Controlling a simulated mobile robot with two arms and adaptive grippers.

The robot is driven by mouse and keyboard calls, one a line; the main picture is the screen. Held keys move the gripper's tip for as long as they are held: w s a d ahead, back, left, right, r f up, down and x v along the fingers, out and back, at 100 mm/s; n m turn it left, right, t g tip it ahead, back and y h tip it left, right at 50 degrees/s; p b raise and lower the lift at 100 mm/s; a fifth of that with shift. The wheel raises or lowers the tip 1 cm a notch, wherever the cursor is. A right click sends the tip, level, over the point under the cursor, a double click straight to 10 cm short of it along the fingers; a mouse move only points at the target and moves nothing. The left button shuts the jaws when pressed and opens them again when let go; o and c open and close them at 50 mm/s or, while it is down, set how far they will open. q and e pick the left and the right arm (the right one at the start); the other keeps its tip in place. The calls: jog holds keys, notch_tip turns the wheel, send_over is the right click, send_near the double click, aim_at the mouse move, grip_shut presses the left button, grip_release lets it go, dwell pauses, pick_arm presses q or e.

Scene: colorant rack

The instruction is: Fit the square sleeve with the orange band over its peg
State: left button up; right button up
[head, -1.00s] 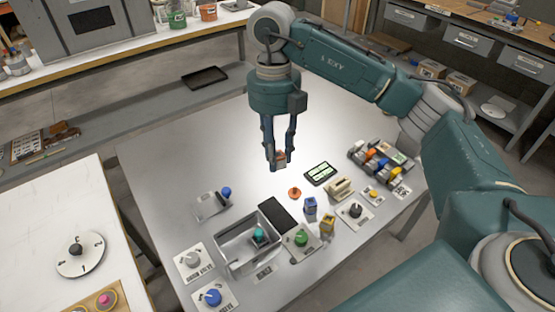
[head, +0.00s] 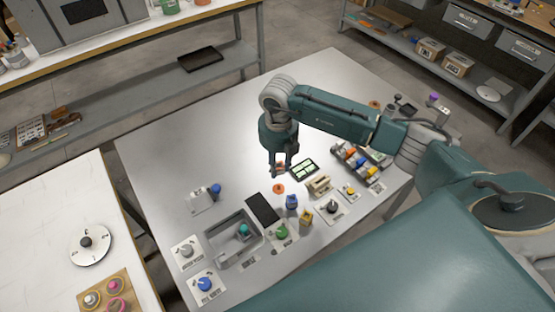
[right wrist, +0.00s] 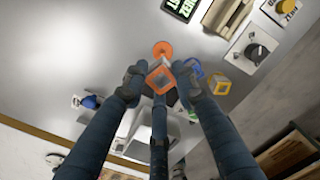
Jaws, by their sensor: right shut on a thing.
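My right gripper (head: 279,172) is shut on the square sleeve with the orange band (right wrist: 161,68). It holds the sleeve above the table, close to the orange peg base. In the right wrist view the fingertips (right wrist: 160,82) pinch the sleeve from both sides, and its orange square rim faces the camera. The round orange peg base (head: 278,188) lies on the table; it also shows in the right wrist view (right wrist: 163,49), just beyond the sleeve and not under it in that picture. In the head view the fingers mostly hide the sleeve. My left gripper is not in view.
A blue-banded sleeve (head: 291,202) and a yellow-banded sleeve (head: 306,218) stand close by. A black pad (head: 262,208), a display (head: 304,169), a beige block (head: 319,184) and a grey tray (head: 216,251) surround the spot. The table's far left is clear.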

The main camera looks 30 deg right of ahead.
jog(key=b, duration=0.5)
send_over(278, 185)
jog(key=shift+f, duration=2.9)
jog(key=shift+f+b, duration=1.5)
jog(key=shift+f, duration=0.45)
jog(key=o, duration=0.9)
jog(key=shift+o, duration=0.2)
jog(key=shift+r, duration=0.1)
notch_tip(278, 185, up, 12)
jog(key=shift+s, duration=0.2)
